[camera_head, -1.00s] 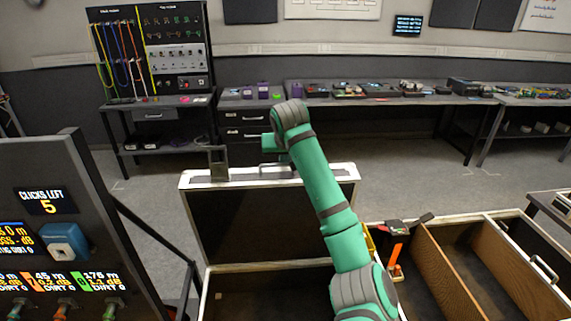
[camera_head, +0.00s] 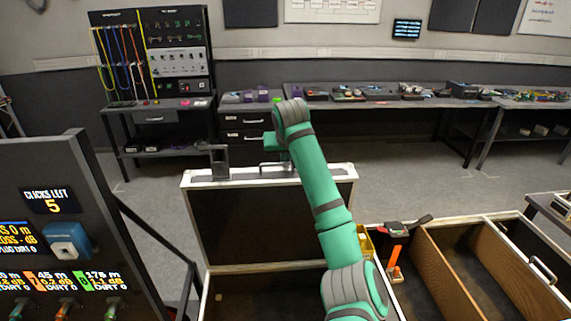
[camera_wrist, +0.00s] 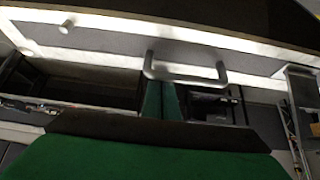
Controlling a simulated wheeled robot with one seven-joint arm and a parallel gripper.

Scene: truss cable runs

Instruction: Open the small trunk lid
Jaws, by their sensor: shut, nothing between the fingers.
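The small trunk (camera_head: 205,297) stands in front of me in the head view. Its lid (camera_head: 236,228) stands up at the rear edge, dark inside face towards me, with a pale rim. A metal handle (camera_head: 273,170) is on the lid's upper edge, partly behind my arm. In the wrist view the handle (camera_wrist: 187,76) stands out from the lid's pale edge (camera_wrist: 185,32). My gripper (camera_wrist: 161,88) has its green fingers together and empty, close to the handle's left part. I cannot tell whether they touch it. My arm hides the gripper's tips in the head view.
A larger trunk with wooden dividers (camera_head: 428,262) lies open at the right, with an orange-handled tool (camera_head: 396,258) near its left side. A dark panel with displays (camera_head: 50,235) stands close at the left. Benches line the back wall, with free floor before them.

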